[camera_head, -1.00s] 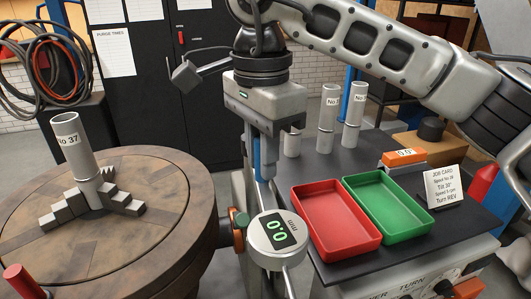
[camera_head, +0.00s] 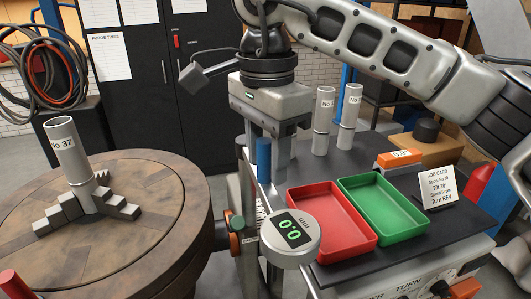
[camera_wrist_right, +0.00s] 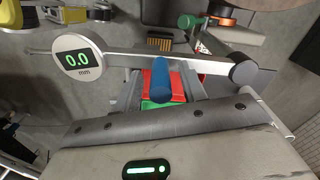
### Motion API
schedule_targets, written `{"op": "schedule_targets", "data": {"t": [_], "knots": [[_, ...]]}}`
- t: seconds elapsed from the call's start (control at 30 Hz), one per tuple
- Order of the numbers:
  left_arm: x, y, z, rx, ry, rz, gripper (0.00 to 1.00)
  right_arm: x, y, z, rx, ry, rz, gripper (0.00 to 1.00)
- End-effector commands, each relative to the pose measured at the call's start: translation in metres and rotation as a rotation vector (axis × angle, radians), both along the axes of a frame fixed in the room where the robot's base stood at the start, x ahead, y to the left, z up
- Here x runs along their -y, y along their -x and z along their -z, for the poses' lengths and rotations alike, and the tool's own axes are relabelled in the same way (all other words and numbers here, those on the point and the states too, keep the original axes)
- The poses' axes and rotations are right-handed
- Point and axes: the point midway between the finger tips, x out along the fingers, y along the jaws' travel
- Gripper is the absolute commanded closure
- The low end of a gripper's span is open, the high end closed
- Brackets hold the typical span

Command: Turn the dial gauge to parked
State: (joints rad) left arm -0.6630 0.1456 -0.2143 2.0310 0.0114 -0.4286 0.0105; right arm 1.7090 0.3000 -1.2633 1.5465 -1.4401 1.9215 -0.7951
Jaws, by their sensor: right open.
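The dial gauge (camera_head: 290,238) is a round white-faced disc reading 0.0 mm. In the head view it stands between the round table and the red tray. It also shows at the upper left of the right wrist view (camera_wrist_right: 77,60), on a thin grey arm. A blue upright post (camera_head: 263,160) shows at my right gripper (camera_head: 268,175), which points down above and behind the gauge. In the right wrist view the blue post (camera_wrist_right: 162,82) lies between the two open fingers. Whether they touch it, I cannot tell. My left gripper is out of view.
A round table (camera_head: 150,215) with a chuck and an upright tube marked No 37 (camera_head: 68,150) is at left. A red tray (camera_head: 331,240) and a green tray (camera_head: 383,212) lie to the right. Upright tubes (camera_head: 348,110) and a job card (camera_head: 436,187) stand on the bench.

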Motion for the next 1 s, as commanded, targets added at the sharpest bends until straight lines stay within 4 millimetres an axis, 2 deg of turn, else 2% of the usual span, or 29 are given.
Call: {"op": "schedule_targets", "data": {"t": [0.27, 0.43, 0.57, 0.8, 1.0], "knots": [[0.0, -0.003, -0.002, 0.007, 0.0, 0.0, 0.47, -0.001, 0.0, 0.0, 0.0, -0.001, -0.003, 0.59], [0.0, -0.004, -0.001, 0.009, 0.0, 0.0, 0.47, -0.001, 0.0, -0.013, 0.003, -0.003, -0.003, 0.59], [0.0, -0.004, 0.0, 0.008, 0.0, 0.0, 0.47, -0.002, 0.0, -0.039, 0.004, -0.005, -0.001, 0.59], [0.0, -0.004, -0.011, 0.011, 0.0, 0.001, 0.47, -0.001, 0.0, -0.103, 0.007, 0.0, 0.001, 0.59], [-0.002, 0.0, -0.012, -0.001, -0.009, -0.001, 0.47, 0.0, 0.0, -0.141, 0.004, -0.001, 0.001, 0.59]]}}
